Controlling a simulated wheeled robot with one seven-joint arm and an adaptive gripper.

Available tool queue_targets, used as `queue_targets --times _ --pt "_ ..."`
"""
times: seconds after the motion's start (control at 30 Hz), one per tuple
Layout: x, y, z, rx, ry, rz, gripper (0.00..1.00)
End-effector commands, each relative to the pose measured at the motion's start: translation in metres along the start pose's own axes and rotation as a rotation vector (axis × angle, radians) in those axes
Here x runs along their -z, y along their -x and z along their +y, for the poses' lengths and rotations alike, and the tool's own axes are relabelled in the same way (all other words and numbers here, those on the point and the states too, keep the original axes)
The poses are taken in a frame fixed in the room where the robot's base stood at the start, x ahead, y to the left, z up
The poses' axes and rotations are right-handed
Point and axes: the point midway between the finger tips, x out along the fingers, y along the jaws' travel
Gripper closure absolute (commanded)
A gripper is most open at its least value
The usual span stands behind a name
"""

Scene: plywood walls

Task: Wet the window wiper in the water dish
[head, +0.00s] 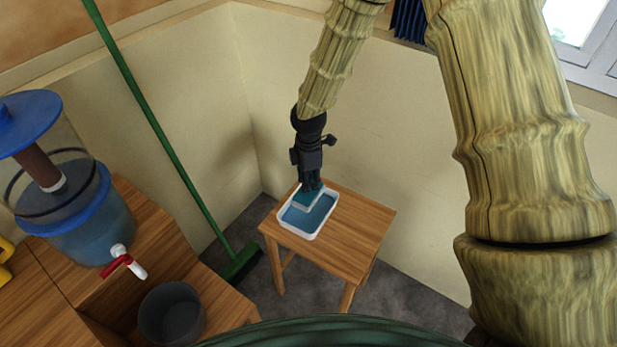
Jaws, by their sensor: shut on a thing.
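The water dish (330,222) is a white rectangular tray with blue water in it, standing on a small wooden stool (366,232) in the corner. My gripper (310,180) points down over the back part of the dish and is shut on the window wiper (307,198). The wiper is teal with a pale lower edge, and that edge is down inside the dish's outline. I cannot tell for sure whether it touches the water. My fingers hide the upper part of the wiper.
A green broom (170,150) leans against the left wall. A wooden counter (165,240) at left bears a blue-lidded water dispenser (95,225) with a red-handled tap; a dark grey bucket (171,314) is below. A window (585,35) is at upper right.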

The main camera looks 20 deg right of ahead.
Motion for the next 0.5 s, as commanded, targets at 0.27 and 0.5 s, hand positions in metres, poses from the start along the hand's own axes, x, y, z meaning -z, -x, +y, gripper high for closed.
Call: queue_targets --times 0.27,0.5 --pt "-0.002 -0.026 0.001 0.001 -0.004 0.000 0.93" --pt "-0.002 -0.042 0.001 0.000 -0.004 0.000 0.93"
